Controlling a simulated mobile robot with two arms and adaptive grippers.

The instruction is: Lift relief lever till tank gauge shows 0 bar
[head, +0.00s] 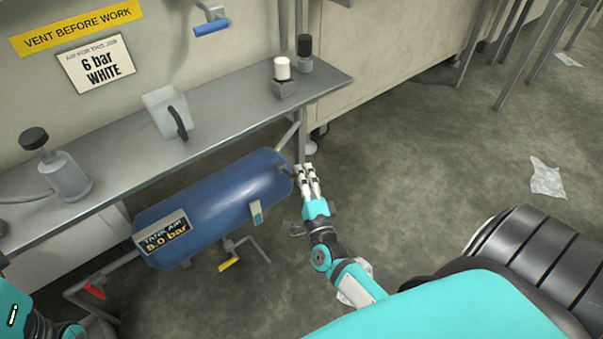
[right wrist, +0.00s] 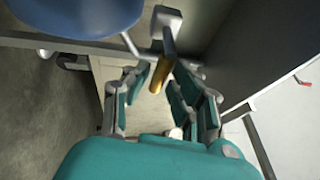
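The blue tank (head: 215,205) lies below the bench. Its gauge plate (head: 162,238) reads "TANK AIR 8.0 bar". My right gripper (head: 307,176) is at the tank's right end in the head view. In the right wrist view, a lever with a yellow-brown grip (right wrist: 160,76) comes from a grey block near the blue tank (right wrist: 75,15). The fingers of my right gripper (right wrist: 160,88) are open, on either side of the grip, with gaps visible. In the head view this lever is mostly hidden by my gripper. My left gripper is out of view.
A yellow-handled valve (head: 229,264) hangs under the tank; a red handle (head: 94,290) is on the left pipe. The floor to the right is mostly clear.

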